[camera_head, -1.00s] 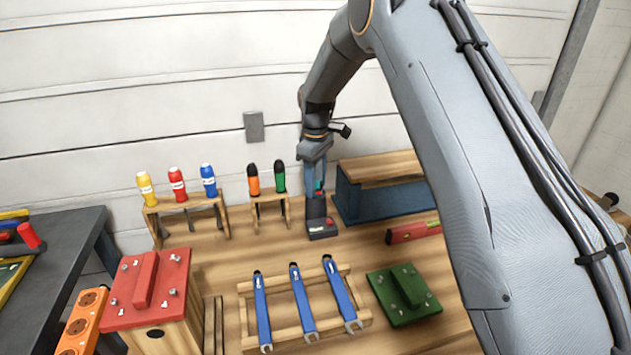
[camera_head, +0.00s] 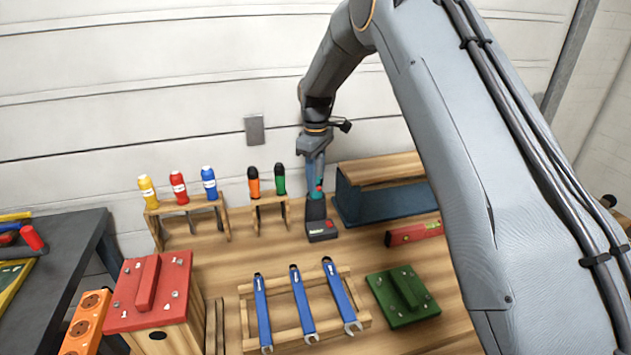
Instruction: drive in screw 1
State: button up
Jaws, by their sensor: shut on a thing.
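A cordless screwdriver (camera_head: 320,230), with a dark body, teal and red details and a flat battery foot, stands upright on the wooden bench at the back. My gripper (camera_head: 316,182) points down over its top and is shut on it; the fingertips are small and partly hidden. The foot looks to be on or just above the bench. A red-topped wooden box (camera_head: 120,312) at the front left has several grey screws (camera_head: 175,294) around a raised red bar. A green plate (camera_head: 413,309) at the right also has small screws. I cannot tell which one is screw 1.
Blue wrenches (camera_head: 302,305) lie on a frame in front. A blue-and-wood block (camera_head: 380,203) and red level (camera_head: 413,234) are to the right.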

jog(key=shift+r+p, duration=2.45)
jog(key=shift+r, duration=3.95)
